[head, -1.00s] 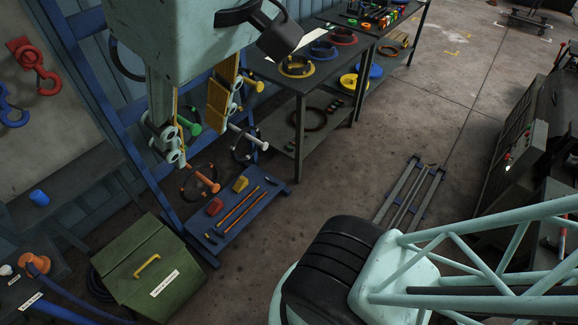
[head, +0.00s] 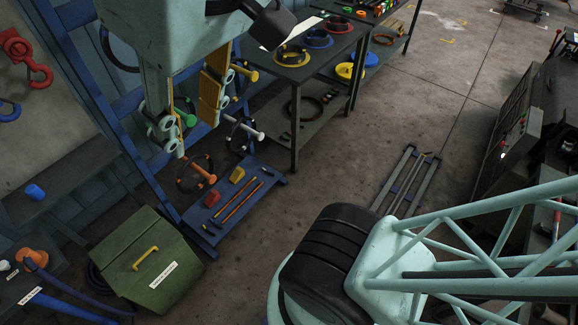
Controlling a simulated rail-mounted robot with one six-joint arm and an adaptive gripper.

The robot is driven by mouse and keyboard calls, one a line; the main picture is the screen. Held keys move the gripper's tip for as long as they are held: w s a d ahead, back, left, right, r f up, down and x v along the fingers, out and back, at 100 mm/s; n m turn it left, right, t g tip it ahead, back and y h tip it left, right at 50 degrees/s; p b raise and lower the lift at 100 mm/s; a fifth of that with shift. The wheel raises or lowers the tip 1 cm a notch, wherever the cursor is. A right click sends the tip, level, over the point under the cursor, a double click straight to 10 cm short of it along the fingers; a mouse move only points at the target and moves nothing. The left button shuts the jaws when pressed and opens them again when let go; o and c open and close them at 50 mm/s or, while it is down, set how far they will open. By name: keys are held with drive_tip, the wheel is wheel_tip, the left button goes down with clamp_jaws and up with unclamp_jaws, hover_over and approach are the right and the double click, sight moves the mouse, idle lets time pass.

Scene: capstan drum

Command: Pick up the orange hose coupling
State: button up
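The orange hose coupling (head: 33,259) appears to be the orange fitting at the lower left, at the end of a blue hose (head: 70,288) by a dark bench. Its lower part is partly hidden by the hose. My gripper (head: 193,136) hangs at the upper left, in front of the blue rack. Its two fingers with yellow inner pads are well apart, with nothing held between them. The gripper is above and to the right of the coupling in the picture, clearly apart from it.
A green box with a yellow handle (head: 146,258) stands right of the coupling. A blue rack (head: 120,130) holds coloured pegs, with a blue tray (head: 264,202) of tools below. A dark table (head: 330,60) carries coloured rings. Concrete floor (head: 310,185) is open in the middle.

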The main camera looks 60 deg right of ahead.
drive_tip(key=shift+s+f, duration=0.35)
drive_tip(key=shift+f, duration=0.25)
wheel_tip(320, 180, down, 17)
drive_tip(key=b, duration=1.6)
drive_tip(key=shift+r+b, duration=0.2)
drive_tip(key=shift+b, duration=0.1)
